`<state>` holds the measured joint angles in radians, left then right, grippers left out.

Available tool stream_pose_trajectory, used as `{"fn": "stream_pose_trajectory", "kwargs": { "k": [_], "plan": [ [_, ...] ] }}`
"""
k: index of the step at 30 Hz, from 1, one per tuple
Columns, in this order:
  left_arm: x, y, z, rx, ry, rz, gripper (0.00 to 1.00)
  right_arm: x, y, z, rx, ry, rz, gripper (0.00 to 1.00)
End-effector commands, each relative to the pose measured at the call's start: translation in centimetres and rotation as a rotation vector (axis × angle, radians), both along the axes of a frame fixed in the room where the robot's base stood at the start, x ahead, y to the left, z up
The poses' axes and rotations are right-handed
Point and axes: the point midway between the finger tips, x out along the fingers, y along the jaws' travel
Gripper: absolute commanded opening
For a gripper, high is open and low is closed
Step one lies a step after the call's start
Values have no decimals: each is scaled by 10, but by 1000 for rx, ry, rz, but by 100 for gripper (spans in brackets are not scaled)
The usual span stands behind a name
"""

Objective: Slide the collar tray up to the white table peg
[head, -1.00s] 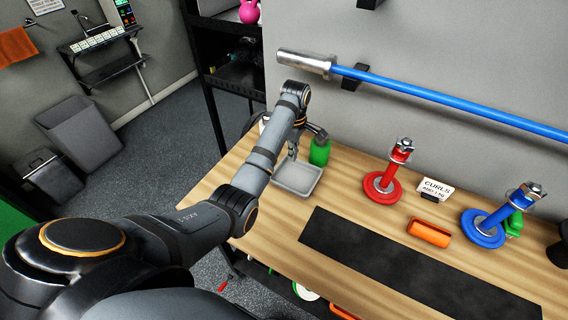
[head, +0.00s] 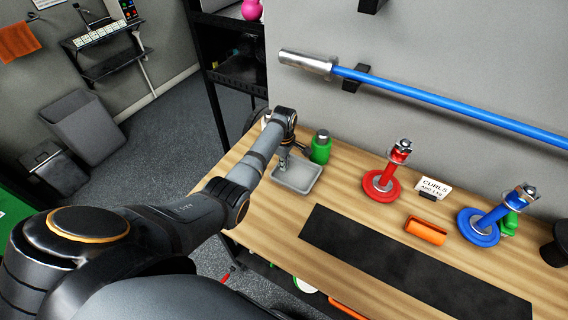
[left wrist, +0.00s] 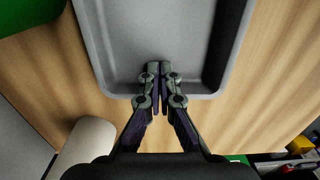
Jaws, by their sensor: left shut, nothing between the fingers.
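The collar tray (head: 303,184) is a shallow grey tray, empty, on the left part of the wooden table. It also shows large in the left wrist view (left wrist: 205,40). My left gripper (head: 283,162) is shut and empty, with its fingertips (left wrist: 159,70) over the tray's inner side, just within the near wall in the wrist view. I cannot tell whether they touch it. A white upright cylinder (left wrist: 88,145), possibly the white peg, stands outside the tray at lower left in the wrist view. In the head view my arm mostly hides it. My right gripper is out of view.
A green bottle (head: 321,148) stands close behind the tray. To the right are a red post (head: 381,187), a blue post (head: 478,228), a CURLS sign (head: 434,187), an orange roll (head: 426,231) and a black mat (head: 400,262). Bare wood lies between tray and mat.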

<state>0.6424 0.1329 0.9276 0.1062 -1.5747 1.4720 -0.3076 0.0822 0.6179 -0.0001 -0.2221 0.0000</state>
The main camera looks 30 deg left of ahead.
Motion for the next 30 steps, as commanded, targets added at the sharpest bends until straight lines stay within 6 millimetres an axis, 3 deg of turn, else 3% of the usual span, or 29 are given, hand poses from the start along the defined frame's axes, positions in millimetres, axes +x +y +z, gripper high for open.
{"fn": "stream_pose_trajectory", "kwargs": {
  "k": [7, 14, 21, 25, 30],
  "plan": [
    [1, 11, 1, 2, 1, 2, 0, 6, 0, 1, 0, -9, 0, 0],
    [2, 75, -1, 5, 0, 5, 0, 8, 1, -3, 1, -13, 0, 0],
    [4, 142, -6, 3, -2, 5, 0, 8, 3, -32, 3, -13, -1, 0],
    [4, 164, -5, 1, -2, 2, 0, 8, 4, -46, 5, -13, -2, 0],
    [4, 174, 0, -1, -1, 0, 0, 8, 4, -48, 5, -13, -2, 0]
  ]
}}
